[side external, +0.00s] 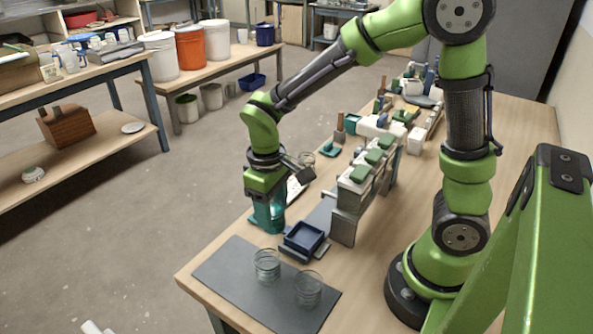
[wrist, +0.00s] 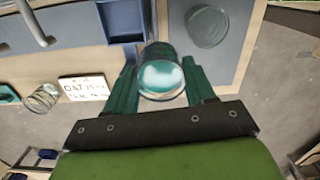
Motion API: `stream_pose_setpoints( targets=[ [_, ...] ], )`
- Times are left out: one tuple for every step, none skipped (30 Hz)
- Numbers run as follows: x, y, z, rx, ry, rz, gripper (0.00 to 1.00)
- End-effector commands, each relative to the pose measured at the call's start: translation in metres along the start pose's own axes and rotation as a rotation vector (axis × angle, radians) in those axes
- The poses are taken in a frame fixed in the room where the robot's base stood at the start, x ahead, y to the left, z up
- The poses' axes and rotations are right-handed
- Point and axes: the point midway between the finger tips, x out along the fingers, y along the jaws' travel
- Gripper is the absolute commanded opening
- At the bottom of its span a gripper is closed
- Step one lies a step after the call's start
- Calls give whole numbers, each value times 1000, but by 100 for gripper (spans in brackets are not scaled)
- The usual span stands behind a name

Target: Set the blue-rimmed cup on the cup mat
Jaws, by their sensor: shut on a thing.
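My gripper (side external: 267,220) points down near the table's left edge, behind the grey mat. Its teal fingers are shut on a clear cup (wrist: 160,76), which sits between them in the wrist view. The fingers mostly hide this cup in the side view, and its rim colour is hard to tell against the teal. The flat grey cup mat (side external: 228,272) lies at the table's front end. Two clear cups stand on it, a left cup (side external: 267,266) and a right cup (side external: 308,290). The mat also shows in the wrist view (wrist: 207,68).
A dark blue tray (side external: 304,238) stands between my gripper and a raised rack (side external: 345,222) with green-topped blocks. Another clear cup (wrist: 42,97) stands near a white label card (wrist: 84,88). The mat's left part is bare.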

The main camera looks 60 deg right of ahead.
Motion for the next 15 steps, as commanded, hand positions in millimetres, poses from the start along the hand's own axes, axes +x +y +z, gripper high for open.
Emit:
stream_pose_setpoints(
  targets=[
    [2, -15, -15, -10, -1, 1, 37],
    [3, -23, -23, -10, 1, 2, 37],
    [3, -32, -33, -5, 4, 2, 37],
    [4, -39, -40, 1, 6, 2, 37],
    [3, -45, -46, 8, 10, 1, 37],
    [2, -51, -53, 21, 16, 0, 37],
    [1, -54, -58, 31, 20, 0, 37],
    [0, -56, -62, 43, 26, -2, 37],
    [-2, -58, -67, 59, 31, -3, 37],
    [-5, -58, -69, 73, 37, -5, 37],
    [-6, -59, -71, 84, 41, -7, 37],
    [-6, -58, -71, 97, 40, -7, 37],
    [-5, -58, -70, 103, 39, -7, 37],
    [-4, -58, -70, 106, 38, -7, 37],
    [-2, -58, -70, 107, 38, -7, 37]
  ],
)
